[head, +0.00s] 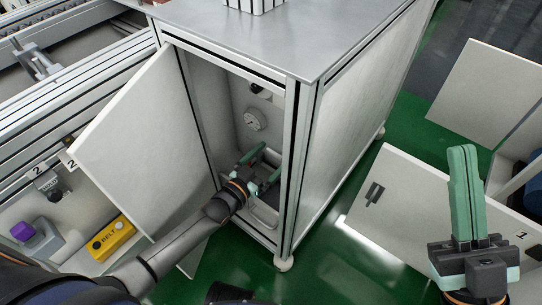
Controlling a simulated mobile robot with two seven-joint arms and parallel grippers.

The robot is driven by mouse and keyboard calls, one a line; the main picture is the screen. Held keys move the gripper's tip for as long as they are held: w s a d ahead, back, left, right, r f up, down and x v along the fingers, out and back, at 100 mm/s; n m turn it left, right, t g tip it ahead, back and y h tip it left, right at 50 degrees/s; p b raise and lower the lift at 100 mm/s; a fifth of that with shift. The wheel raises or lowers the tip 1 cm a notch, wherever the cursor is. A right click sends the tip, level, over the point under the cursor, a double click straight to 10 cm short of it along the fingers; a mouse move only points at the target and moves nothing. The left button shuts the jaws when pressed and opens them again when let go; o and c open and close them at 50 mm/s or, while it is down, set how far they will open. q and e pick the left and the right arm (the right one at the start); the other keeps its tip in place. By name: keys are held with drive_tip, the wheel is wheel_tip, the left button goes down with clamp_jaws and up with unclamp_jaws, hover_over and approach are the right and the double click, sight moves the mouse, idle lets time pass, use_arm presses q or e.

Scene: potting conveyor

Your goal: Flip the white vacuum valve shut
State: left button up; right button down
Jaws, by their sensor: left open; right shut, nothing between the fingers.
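The cabinet (319,160) stands open, its door (135,140) swung out to the left. My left arm reaches in through the opening. My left gripper (267,163) is open inside the cabinet, its green fingers spread and pointing inward, below a round gauge (254,120) on the inner back wall. I cannot make out the white vacuum valve; the gripper and arm hide part of the interior. A pale curved part (264,212) shows low in the opening, and I cannot tell what it is. My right gripper (463,150) is shut and empty, pointing up at the right, outside the cabinet.
A yellow box marked BELT (111,240) and a purple knob (22,231) are at the lower left. A dark fitting (258,89) sits above the gauge. White panels (385,200) stand at the right.

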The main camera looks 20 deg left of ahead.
use_arm(q)
drive_tip(key=shift+s, duration=0.1)
drive_tip(key=p+v, duration=0.4)
drive_tip(key=v, duration=0.8)
drive_tip(key=shift+s, duration=0.15)
use_arm(e)
drive_tip(key=r, duration=0.4)
drive_tip(key=shift+d+r, duration=0.2)
drive_tip(key=shift+d, duration=0.1)
use_arm(q)
drive_tip(key=shift+a, duration=0.1)
